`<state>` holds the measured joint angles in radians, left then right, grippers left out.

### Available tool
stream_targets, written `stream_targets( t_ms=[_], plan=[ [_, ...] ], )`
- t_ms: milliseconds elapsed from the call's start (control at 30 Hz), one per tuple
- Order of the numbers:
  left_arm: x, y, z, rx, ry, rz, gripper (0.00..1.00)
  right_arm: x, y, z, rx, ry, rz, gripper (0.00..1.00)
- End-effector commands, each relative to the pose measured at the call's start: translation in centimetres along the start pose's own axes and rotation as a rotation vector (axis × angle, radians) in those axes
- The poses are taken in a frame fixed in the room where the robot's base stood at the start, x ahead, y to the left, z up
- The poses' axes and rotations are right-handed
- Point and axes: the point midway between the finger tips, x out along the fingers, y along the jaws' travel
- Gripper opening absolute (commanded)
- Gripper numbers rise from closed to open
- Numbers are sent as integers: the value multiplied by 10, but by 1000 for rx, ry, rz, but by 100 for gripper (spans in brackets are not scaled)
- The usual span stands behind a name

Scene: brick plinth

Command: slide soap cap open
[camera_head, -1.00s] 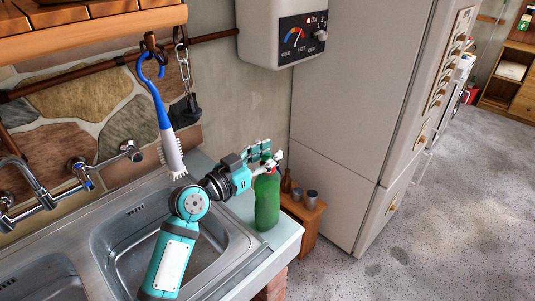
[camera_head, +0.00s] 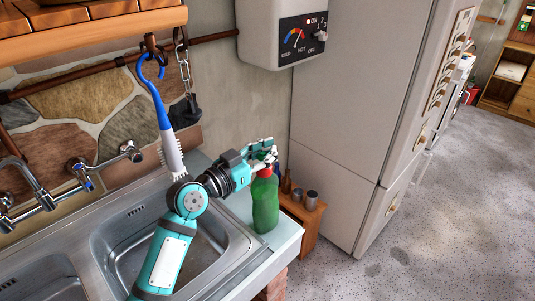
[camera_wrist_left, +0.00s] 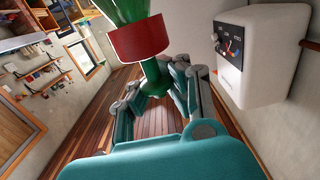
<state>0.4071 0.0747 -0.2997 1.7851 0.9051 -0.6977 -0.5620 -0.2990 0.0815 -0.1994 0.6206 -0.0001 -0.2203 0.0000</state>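The soap bottle (camera_head: 265,205) is green and stands upright on the right end of the sink counter. Its red collar (camera_head: 264,173) is just below the fingers of my left gripper (camera_head: 264,152). In the left wrist view the bottle appears upside down, with the red collar (camera_wrist_left: 138,40) and a green cap tip (camera_wrist_left: 155,82) beyond it. The tip lies between the fingers of my left gripper (camera_wrist_left: 156,90), which are spread apart. I cannot tell whether a finger touches it. In the head view the fingers hide the cap. My right gripper is not in view.
The sink basin (camera_head: 130,258) lies left of the bottle, under my left arm. A blue-handled brush (camera_head: 161,110) hangs above the forearm. A small wooden stand (camera_head: 305,228) with cups is right of the counter. A water heater (camera_head: 268,32) is on the wall behind.

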Motion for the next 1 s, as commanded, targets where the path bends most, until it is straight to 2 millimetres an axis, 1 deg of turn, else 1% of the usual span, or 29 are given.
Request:
stream_targets(
  t_ms=[133,200,300,400,633,767,867,1000],
  plan=[
    [0,0,1,-2,-1,0,0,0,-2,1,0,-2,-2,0],
    [0,0,1,-3,-1,0,12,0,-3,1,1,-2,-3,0],
    [0,0,1,-3,-1,0,25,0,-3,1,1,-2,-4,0],
    [0,0,1,-3,-1,0,36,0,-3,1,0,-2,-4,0],
    [0,0,1,-2,-1,0,36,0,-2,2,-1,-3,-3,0],
    [-8,-1,2,-2,-2,-2,36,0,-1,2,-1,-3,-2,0],
    [-24,-1,2,1,-3,-2,36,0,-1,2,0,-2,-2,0],
    [-54,-1,2,3,-5,-2,36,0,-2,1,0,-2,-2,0]
  ],
)
